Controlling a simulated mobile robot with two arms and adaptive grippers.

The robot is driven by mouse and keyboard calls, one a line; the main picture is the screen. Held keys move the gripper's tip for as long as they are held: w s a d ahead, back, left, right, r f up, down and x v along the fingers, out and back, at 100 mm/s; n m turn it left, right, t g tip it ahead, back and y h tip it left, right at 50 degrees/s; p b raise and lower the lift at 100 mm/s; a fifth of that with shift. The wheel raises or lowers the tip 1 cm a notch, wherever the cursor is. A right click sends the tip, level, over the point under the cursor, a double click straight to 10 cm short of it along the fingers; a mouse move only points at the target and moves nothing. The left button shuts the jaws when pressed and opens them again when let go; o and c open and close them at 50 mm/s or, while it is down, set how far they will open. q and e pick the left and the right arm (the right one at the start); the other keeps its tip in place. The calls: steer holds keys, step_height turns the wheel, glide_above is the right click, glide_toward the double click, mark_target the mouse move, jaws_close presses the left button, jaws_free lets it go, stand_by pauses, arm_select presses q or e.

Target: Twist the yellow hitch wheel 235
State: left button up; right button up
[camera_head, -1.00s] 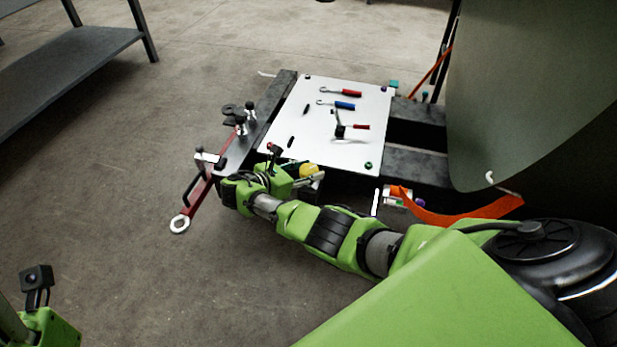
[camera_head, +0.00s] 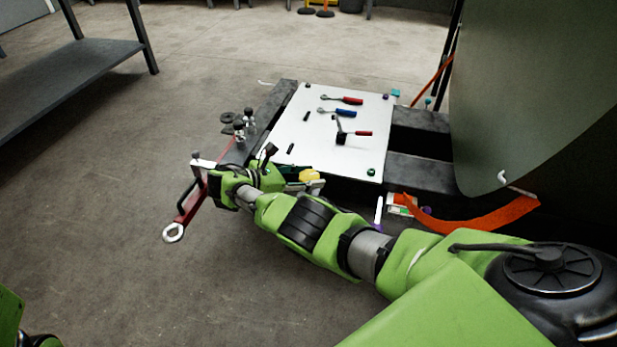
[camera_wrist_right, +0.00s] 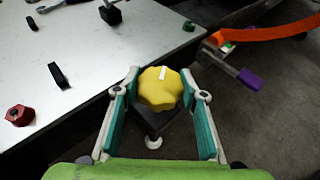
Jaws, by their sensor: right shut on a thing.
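The yellow hitch wheel (camera_wrist_right: 160,90) is a lobed yellow knob with a white mark on top. In the right wrist view it sits between the two teal-padded fingers of my right gripper (camera_wrist_right: 160,98), which is shut on it. In the head view the yellow wheel (camera_head: 309,175) shows as a small patch beside my right gripper (camera_head: 305,182), at the near edge of the white board. My right forearm hides part of the area around it. My left arm only shows as a green piece at the lower left of the head view, and its fingers are out of the picture.
A white board (camera_head: 310,120) carries several tools with red and blue handles. A red tow bar with a ring end (camera_head: 173,232) juts out at the left. An orange curved strip (camera_head: 480,217) lies at the right below a large grey-green panel (camera_head: 530,90).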

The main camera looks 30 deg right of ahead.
mark_target(304, 177)
steer(key=o, duration=1.1)
steer(key=shift+d, duration=0.15)
steer(key=shift+o, duration=0.2)
steer(key=shift+a+r, duration=0.2)
steer(key=shift+a, duration=0.35)
steer(key=v, duration=0.6)
steer(key=shift+a, duration=0.2)
